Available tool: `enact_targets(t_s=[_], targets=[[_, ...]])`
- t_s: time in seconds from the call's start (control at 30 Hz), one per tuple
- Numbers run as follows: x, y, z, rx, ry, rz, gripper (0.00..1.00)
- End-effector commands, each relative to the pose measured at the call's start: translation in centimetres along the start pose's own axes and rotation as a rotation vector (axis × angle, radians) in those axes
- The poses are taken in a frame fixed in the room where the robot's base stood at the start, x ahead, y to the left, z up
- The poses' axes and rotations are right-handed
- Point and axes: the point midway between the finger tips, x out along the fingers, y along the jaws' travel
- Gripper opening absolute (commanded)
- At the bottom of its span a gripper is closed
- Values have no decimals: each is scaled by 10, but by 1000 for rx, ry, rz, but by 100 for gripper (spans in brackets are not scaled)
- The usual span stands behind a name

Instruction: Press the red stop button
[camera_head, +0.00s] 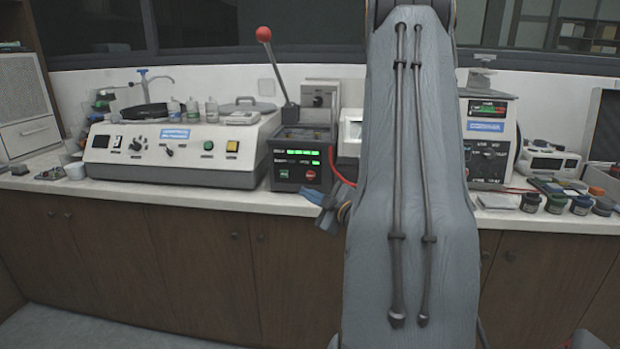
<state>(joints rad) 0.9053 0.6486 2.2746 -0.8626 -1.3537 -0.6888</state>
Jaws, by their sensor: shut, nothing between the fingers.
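The mounting press (297,160) is a black box on the white bench, left of my arm. Its front has green lit displays, a green button (284,174) at lower left and a round red stop button (310,175) at lower right. A lever with a red ball knob rises from its top. My gripper (322,207) shows partly as a blue-grey shape below and a little right of the red button, near the bench's front edge. It is shut and empty, and apart from the button in the picture. My grey arm link hides the rest of it.
A wide beige grinder-polisher (182,150) with knobs and bottles on top stands left of the press. A red cable (342,168) runs from the press behind my arm. Another instrument (487,140) and several small jars stand at right. Wooden cabinets (203,262) are below the bench.

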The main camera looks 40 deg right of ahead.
Motion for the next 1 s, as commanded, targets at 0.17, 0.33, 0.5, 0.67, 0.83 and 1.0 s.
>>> enact_targets(t_s=[0.17,0.33,0.5,0.67,0.83,1.0], targets=[[0,1,0,-1,3,2,0],[0,1,0,-1,3,2,0],[7,5,5,-1,2,1,0],[20,14,15,-2,3,2,0],[37,26,26,-3,3,2,0],[50,36,37,-1,2,1,0]])
